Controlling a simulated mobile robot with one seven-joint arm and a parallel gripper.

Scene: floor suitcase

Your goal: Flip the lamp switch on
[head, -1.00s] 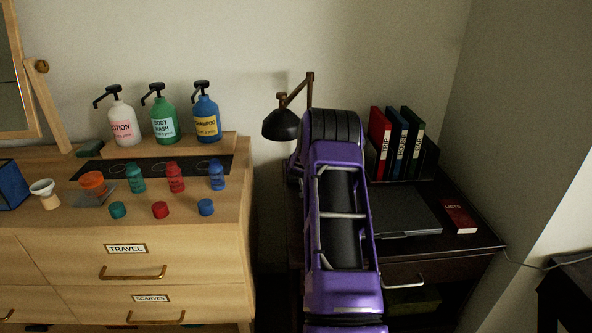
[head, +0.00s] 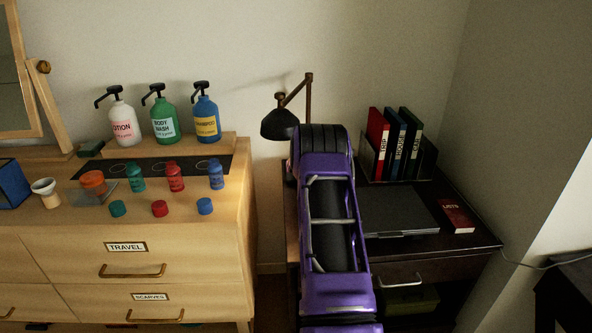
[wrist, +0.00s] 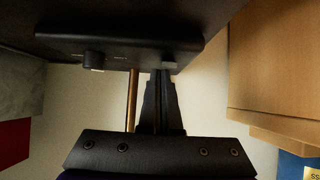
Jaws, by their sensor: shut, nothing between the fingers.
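The black desk lamp (head: 280,124) stands behind my purple arm in the head view, with a jointed brown post (head: 308,100). Its base is hidden there by my arm. In the wrist view, which looks upside down, the dark lamp base (wrist: 150,44) spans the top. A small block-like knob that looks like the switch (wrist: 93,60) sits on the base's edge. The lamp post (wrist: 132,98) also shows there. My gripper (wrist: 163,74) is shut and empty, with its tips close to the base and to the right of the switch. I cannot tell whether they touch the base.
The dark side table (head: 470,240) holds a laptop (head: 400,213), a small red book (head: 457,216) and a rack of binders (head: 397,145) right of my arm. The wooden dresser (head: 80,255) with bottles and caps stands to the left. A gap separates dresser and table.

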